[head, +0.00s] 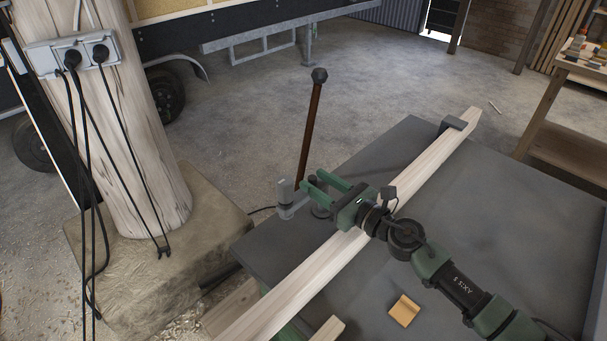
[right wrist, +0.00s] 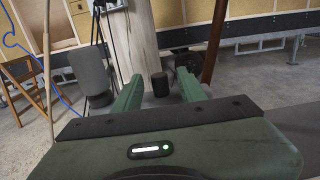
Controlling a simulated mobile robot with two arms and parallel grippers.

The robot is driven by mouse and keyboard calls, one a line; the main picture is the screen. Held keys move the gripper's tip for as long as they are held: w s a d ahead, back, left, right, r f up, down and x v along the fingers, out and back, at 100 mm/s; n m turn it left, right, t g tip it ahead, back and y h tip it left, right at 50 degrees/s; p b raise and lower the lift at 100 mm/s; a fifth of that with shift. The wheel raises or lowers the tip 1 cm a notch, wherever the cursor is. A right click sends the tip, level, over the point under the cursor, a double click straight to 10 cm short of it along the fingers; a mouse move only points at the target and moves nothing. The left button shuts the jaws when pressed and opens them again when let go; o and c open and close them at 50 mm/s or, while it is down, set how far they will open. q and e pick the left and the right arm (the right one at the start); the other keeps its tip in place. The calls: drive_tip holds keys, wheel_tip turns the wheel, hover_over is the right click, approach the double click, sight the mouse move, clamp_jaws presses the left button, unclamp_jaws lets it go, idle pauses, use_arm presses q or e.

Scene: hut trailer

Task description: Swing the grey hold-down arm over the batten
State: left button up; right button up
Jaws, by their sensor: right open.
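The pale wooden batten (head: 290,290) lies diagonally across the dark bench top (head: 480,205). A grey upright piece (head: 287,190), which looks like part of the hold-down arm, stands at the bench's left edge, beside the batten and not over it. It also shows left of the fingers in the right wrist view (right wrist: 91,72). My right gripper (head: 313,186) is open above the batten's left side, its fingers pointing at the clamp. A short dark cylinder (right wrist: 160,84) shows between the fingers; contact cannot be told. My gripper hides part of the clamp and batten. My left gripper is out of view.
A brown lever with a dark knob (head: 312,130) rises behind the clamp, close to my fingers. A small yellow-orange block (head: 404,311) lies on the bench. A wooden post (head: 135,140) with cables stands left.

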sight(309, 177)
drive_tip(key=x, duration=0.5)
drive_tip(key=shift+c, duration=0.3)
clamp_jaws()
idle(1.1)
